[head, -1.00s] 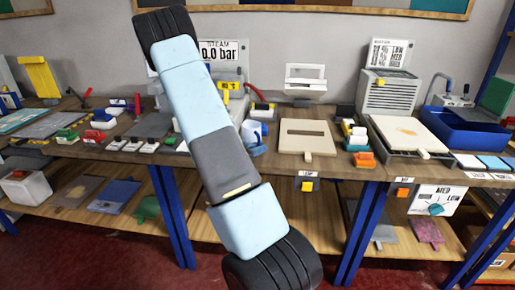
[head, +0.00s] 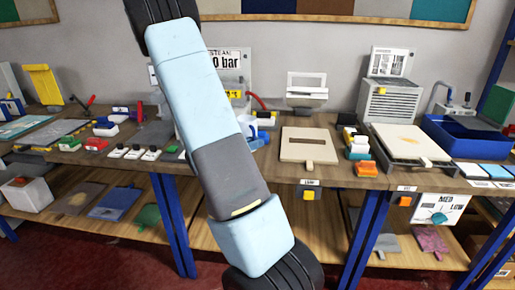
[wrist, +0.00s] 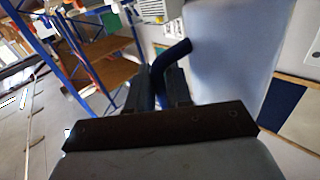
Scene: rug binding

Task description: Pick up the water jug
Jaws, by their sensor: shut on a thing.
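In the wrist view my gripper (wrist: 157,92) is shut on a dark blue curved bar, which looks like the handle of the water jug (wrist: 235,55). The jug seems to be the large pale lilac body right of the bar, close to the camera and tilted in the picture. Its rim and base are not clear. In the head view my arm hides the gripper. A small white and blue object (head: 257,140) shows beside my arm on the bench; I cannot tell whether it is part of the jug.
The wooden bench (head: 345,178) is crowded. A beige board (head: 304,147), a grey vented heater (head: 388,104) and a blue tray (head: 465,135) stand right of my arm. A lower shelf (head: 325,218) holds flat pieces. The red floor in front is clear.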

